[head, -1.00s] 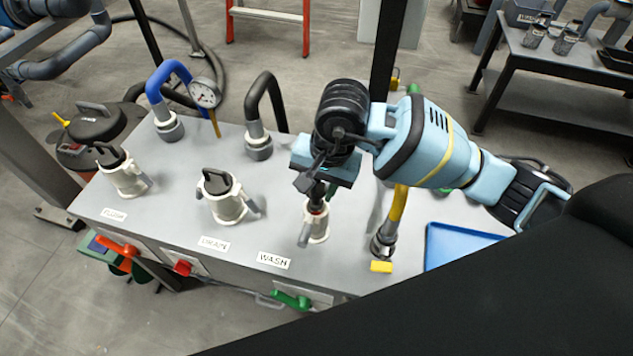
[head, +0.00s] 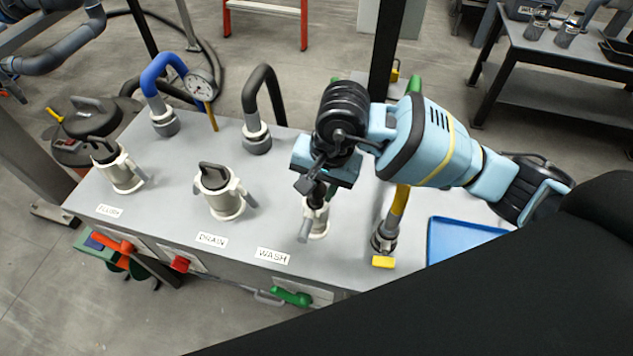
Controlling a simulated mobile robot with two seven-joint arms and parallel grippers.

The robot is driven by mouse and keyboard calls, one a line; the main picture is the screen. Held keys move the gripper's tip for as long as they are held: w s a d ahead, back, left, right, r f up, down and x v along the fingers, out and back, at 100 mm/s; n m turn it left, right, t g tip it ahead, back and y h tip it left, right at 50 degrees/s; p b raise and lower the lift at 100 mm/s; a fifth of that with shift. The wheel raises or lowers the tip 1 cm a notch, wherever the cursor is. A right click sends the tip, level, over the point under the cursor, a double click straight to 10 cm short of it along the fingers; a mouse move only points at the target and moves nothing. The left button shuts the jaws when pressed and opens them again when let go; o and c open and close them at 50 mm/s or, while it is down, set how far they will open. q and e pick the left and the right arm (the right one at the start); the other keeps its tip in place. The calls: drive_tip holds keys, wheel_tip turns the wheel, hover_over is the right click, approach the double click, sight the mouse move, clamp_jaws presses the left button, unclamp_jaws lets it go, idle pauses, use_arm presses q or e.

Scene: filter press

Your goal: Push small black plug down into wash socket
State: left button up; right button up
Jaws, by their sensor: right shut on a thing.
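The wash socket (head: 316,224) is a cream fitting with a lever on its left side, on the grey bench top behind the WASH label (head: 272,256). My right gripper (head: 318,190) points down right above it, shut on the small black plug (head: 316,199). The plug sits at the socket's mouth; the gripper hides most of it, and I cannot tell how deep it is in. My left gripper is not in view.
A yellow hose fitting (head: 387,235) stands close on the right, beside a blue tray (head: 462,240). Black (head: 258,130) and blue hoses (head: 164,110) rise behind.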

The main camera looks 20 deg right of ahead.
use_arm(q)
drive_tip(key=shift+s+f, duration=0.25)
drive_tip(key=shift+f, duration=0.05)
use_arm(e)
drive_tip(key=shift+f, duration=0.35)
drive_tip(key=o, duration=1.1)
drive_tip(key=shift+c, duration=0.2)
drive_tip(key=r, duration=0.4)
drive_tip(key=d+r, duration=0.1)
drive_tip(key=r, duration=0.1)
drive_tip(key=shift+s+r, duration=0.2)
drive_tip(key=shift+s, duration=0.15)
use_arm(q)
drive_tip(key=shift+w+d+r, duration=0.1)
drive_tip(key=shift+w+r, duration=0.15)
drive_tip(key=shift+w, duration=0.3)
use_arm(e)
drive_tip(key=shift+s+d+r, duration=0.1)
drive_tip(key=shift+d+r, duration=0.05)
drive_tip(key=shift+r, duration=0.5)
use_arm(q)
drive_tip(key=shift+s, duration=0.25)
